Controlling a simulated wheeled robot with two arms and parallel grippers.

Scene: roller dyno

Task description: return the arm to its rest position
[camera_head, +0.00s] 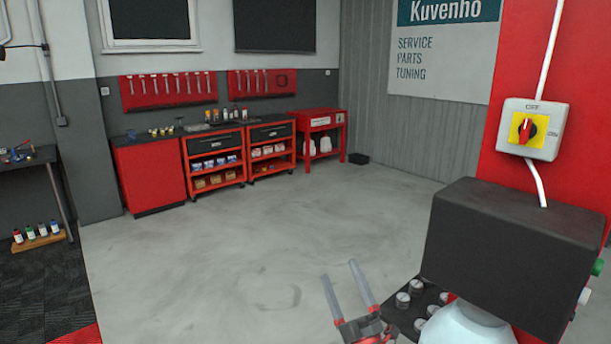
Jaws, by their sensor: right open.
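My right gripper (347,289) is at the bottom, right of centre, over the grey floor. Its two grey fingers point up in the picture and stand apart, with nothing between them. The red and dark base of the gripper shows at the bottom edge. My left gripper is not in view.
A dark box (510,262) stands close on the right, with a dark plate of several round knobs (418,300) beside my gripper. A switch box (532,130) with a red knob hangs on the red column. Red cabinets (149,172) line the far wall. The middle floor is clear.

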